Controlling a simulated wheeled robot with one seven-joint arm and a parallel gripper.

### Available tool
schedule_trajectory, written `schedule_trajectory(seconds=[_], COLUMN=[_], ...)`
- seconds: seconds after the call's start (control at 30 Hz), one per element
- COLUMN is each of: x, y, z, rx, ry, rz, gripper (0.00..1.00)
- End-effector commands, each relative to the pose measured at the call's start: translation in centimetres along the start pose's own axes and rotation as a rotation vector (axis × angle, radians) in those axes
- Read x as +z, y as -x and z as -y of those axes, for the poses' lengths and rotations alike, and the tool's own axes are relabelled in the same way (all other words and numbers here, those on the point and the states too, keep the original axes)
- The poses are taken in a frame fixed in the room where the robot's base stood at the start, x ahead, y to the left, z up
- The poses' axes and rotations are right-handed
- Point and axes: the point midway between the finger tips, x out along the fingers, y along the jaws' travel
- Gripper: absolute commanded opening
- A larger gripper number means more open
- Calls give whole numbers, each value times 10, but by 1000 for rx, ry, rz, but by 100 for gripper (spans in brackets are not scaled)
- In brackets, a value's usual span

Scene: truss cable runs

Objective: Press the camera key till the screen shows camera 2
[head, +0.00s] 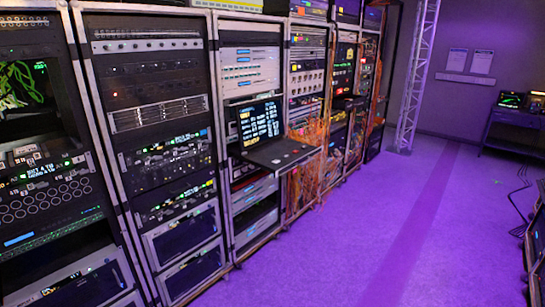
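A dark screen (261,120) with rows of small white and yellow text stands tilted up in the third rack from the left. Its text is too small to read, so I cannot tell which camera it shows. A pull-out shelf (281,152) juts out below it, with small dark marks on top. I cannot make out a camera key on it. A second screen with green traces (20,85) is in the leftmost rack. My gripper is not in view.
Equipment racks line the left side, with orange cables (305,165) hanging by the shelf. A truss post (414,75) stands at the back. A desk (512,122) with small screens is at the far right.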

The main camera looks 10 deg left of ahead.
Motion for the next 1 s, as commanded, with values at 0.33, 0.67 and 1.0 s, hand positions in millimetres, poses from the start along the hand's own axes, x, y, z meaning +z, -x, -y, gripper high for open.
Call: schedule_trajectory(seconds=[0.33, 0.67, 1.0], x=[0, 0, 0], y=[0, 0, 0], z=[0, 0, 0], rx=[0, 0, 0], ry=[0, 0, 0], rz=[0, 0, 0], gripper=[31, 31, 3])
